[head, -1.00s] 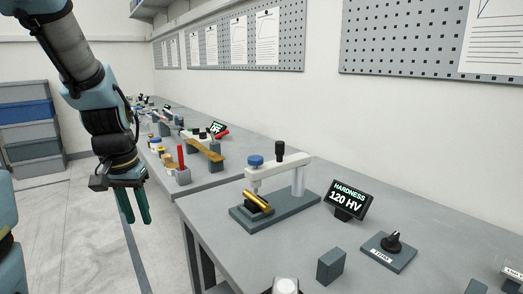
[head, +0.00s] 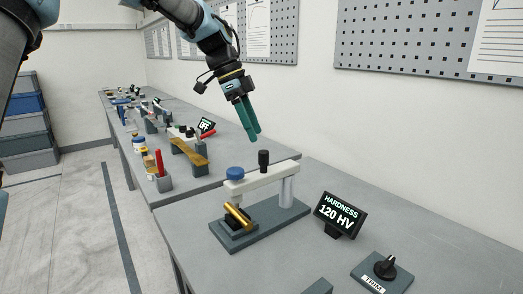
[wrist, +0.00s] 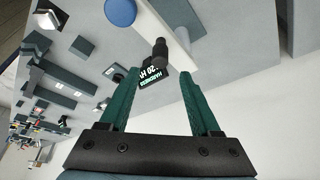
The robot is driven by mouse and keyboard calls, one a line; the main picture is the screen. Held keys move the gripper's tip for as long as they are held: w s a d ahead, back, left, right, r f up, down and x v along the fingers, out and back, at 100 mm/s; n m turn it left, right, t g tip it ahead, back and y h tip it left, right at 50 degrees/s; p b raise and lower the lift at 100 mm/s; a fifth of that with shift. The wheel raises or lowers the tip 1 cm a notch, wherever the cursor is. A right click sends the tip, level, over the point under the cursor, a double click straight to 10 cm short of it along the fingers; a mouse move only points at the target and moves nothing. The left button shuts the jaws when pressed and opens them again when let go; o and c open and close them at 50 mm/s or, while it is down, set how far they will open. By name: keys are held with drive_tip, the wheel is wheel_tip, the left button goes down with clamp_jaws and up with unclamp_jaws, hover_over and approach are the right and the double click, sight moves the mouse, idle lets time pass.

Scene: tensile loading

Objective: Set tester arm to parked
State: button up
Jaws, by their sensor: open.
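The hardness tester stands on the near grey bench, with a white swing arm (head: 262,178) on a white post (head: 287,191) over a dark base (head: 258,226). The arm carries a blue knob (head: 235,173) and an upright black handle (head: 263,160). A brass cylinder (head: 238,215) lies on the block under the arm's blue-knob end. My gripper (head: 254,137) is open and empty, above and apart from the black handle. In the wrist view the black handle (wrist: 160,47) shows beyond the teal fingers, roughly between them, with the blue knob (wrist: 120,12) to its left.
A display (head: 340,213) reading "HARDNESS 120 HV" stands right of the tester. A TRIM dial (head: 386,267) sits at the front right. A farther bench holds a red stick in a grey block (head: 160,170) and other fixtures. A pegboard wall (head: 430,42) runs behind.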

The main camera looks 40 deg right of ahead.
sight(263, 151)
drive_tip(key=p+x, duration=0.1)
drive_tip(key=x, duration=0.6)
drive_tip(key=shift+f, duration=0.2)
drive_tip(key=shift+s, duration=0.1)
clamp_jaws()
drive_tip(key=shift+r, duration=0.1)
idle(1.0)
